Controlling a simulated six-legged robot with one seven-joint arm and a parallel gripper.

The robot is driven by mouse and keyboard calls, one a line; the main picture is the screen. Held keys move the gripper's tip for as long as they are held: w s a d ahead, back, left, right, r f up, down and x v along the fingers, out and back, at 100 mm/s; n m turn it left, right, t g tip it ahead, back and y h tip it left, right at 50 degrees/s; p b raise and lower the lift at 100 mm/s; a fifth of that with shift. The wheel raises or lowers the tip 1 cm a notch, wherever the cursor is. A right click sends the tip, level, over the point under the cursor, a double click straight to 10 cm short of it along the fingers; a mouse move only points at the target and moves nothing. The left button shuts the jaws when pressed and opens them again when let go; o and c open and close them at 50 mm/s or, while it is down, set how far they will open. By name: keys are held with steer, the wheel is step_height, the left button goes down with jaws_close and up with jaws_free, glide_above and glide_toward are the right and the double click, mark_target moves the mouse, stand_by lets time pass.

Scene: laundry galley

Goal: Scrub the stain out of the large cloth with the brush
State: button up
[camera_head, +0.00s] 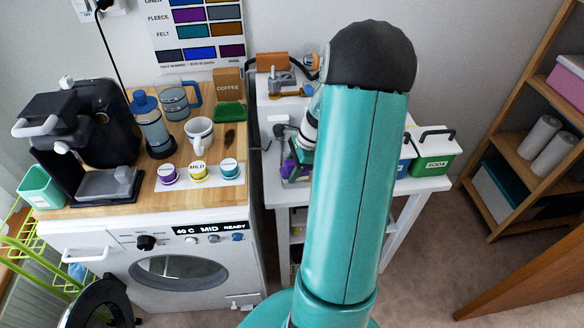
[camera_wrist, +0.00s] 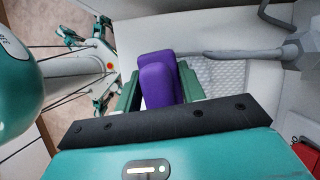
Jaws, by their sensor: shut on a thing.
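My gripper (camera_wrist: 166,78) shows in the wrist view, its green jaws shut around rounded purple pieces (camera_wrist: 157,86). I cannot tell whether this purple thing is the brush. In the head view my gripper (camera_head: 289,168) is over the left part of the white table, partly hidden by my arm, with purple at its tip. I cannot make out the large cloth or its stain for sure. A pale quilted surface (camera_wrist: 225,82) lies just right of the jaws in the wrist view. A grey, handle-like shape (camera_wrist: 255,57) extends over it.
The white table (camera_head: 400,190) carries a green SODA box (camera_head: 428,158) at its right. Left is a washing machine (camera_head: 180,270) with a coffee maker (camera_head: 100,120) and mug (camera_head: 199,132) on its wooden top. A wooden shelf (camera_head: 500,160) stands at the right.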

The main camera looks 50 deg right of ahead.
mark_target(289, 162)
steer(key=shift+f, duration=0.4)
steer(key=shift+s+d, duration=2.65)
steer(key=shift+d, duration=0.2)
steer(key=shift+w+a+r, duration=0.15)
steer(key=shift+w+a, duration=1.25)
steer(key=shift+a, duration=0.05)
steer(key=shift+w+a, duration=1.25)
steer(key=shift+a, duration=0.15)
steer(key=shift+r, duration=2.85)
